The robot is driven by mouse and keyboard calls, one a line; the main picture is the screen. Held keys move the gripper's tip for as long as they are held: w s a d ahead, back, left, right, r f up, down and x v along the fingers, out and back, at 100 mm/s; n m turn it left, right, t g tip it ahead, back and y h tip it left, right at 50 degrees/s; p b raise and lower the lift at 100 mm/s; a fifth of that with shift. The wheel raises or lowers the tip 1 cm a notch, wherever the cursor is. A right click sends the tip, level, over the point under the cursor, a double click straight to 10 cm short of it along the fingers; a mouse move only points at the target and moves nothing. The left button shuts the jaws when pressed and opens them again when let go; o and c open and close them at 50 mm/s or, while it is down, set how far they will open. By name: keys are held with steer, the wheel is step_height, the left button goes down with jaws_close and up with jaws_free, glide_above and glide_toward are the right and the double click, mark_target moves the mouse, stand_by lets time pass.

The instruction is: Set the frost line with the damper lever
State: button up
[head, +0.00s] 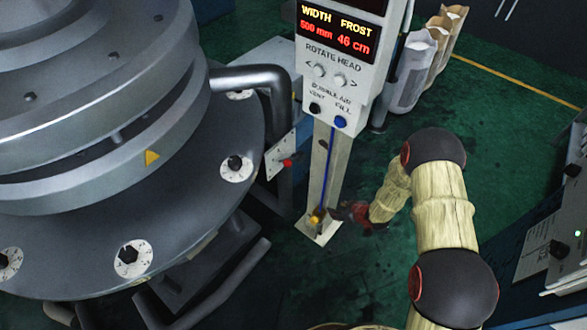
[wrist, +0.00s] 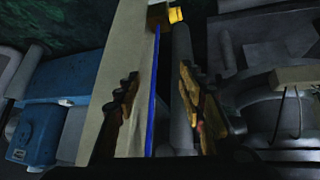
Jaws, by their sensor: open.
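A white plate with a red-knobbed lever (head: 287,162), which looks like the damper lever, stands between the big grey ring machine and the post. The display (head: 338,33) reads width 500 mm and frost 46 cm. My gripper (head: 341,213) is low beside the foot of the control post (head: 314,180), near a small yellow piece (head: 316,216). In the wrist view my gripper (wrist: 157,105) has its fingers apart, with the post and its blue strip (wrist: 155,85) showing between them. Nothing is held. I cannot tell whether the fingers touch the post.
The grey ring machine (head: 120,195) fills the left, with a bent grey pipe (head: 250,75) reaching toward the post. Rolls or sacks (head: 410,70) stand behind the post. A control panel (head: 555,245) is at the right edge. Green floor (head: 515,120) is clear at the right back.

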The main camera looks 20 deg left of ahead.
steer(key=a+n+t+y, duration=0.1)
steer(key=a+n+y, duration=0.1)
steer(key=a+y, duration=0.35)
steer(key=n+y, duration=0.3)
steer(key=y, duration=0.3)
glide_toward(291, 165)
steer(key=a, duration=0.1)
steer(key=shift+m+t, duration=0.3)
steer(key=x, duration=0.2)
steer(key=b+x, duration=0.1)
steer(key=x, duration=0.5)
steer(key=shift+w+f+b, duration=0.15)
steer(key=shift+f+b, duration=0.15)
steer(key=shift+b, duration=0.1)
steer(key=shift+c, duration=0.5)
jaws_close()
